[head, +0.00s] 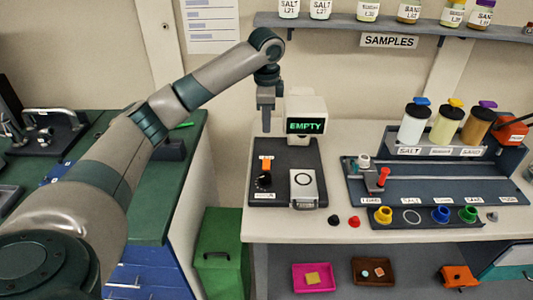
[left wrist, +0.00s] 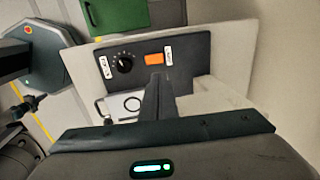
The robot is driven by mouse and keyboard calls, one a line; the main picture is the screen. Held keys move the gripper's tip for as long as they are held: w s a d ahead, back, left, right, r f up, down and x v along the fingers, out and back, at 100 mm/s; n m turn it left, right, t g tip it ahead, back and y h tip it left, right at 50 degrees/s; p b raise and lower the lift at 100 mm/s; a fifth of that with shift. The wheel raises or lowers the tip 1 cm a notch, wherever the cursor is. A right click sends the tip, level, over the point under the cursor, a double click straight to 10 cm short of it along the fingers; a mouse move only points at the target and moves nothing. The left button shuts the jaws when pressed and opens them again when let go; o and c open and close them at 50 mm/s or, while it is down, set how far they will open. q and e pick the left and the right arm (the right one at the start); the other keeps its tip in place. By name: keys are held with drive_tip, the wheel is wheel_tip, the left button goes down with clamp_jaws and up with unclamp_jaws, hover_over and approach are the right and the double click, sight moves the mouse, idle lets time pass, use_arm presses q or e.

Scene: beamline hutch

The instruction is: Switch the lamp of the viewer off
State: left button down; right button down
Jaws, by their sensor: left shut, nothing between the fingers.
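The viewer (head: 284,198) is a dark flat unit on the white bench. It has an orange switch (head: 266,164), a black knob (head: 264,181) and a silver stage with a ring (head: 303,186). Its display (head: 306,126) reads EMPTY in green. My left gripper (head: 266,131) is shut and empty, pointing down above the back left of the viewer, left of the display. In the left wrist view my left gripper (left wrist: 156,80) shows just beside the orange switch (left wrist: 154,59), partly covering the panel. The black knob (left wrist: 124,65) is clear there. My right gripper is in neither view.
A rack with sample jars (head: 444,128) stands right of the viewer, behind a tray of coloured rings (head: 412,217). Black and red caps (head: 353,221) lie at the bench's front. A green bin (head: 217,262) stands left of the bench. A shelf (head: 400,27) hangs above.

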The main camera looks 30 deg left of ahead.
sight(266, 163)
use_arm(q)
drive_tip(key=f+p, duration=0.1)
drive_tip(key=f, duration=0.3)
drive_tip(key=w+f+p, duration=0.1)
drive_tip(key=f, duration=0.4)
drive_tip(key=a+f+p, duration=0.1)
drive_tip(key=f+p, duration=0.1)
drive_tip(key=f, duration=0.2)
drive_tip(key=shift+w+f, duration=0.2)
drive_tip(key=shift+w, duration=0.05)
drive_tip(key=shift+p, duration=0.3)
drive_tip(key=shift+f, duration=0.1)
drive_tip(key=shift+s+d+p, duration=0.35)
drive_tip(key=shift+s+p, duration=0.25)
drive_tip(key=shift+p, duration=0.45)
drive_tip(key=shift+r, duration=0.2)
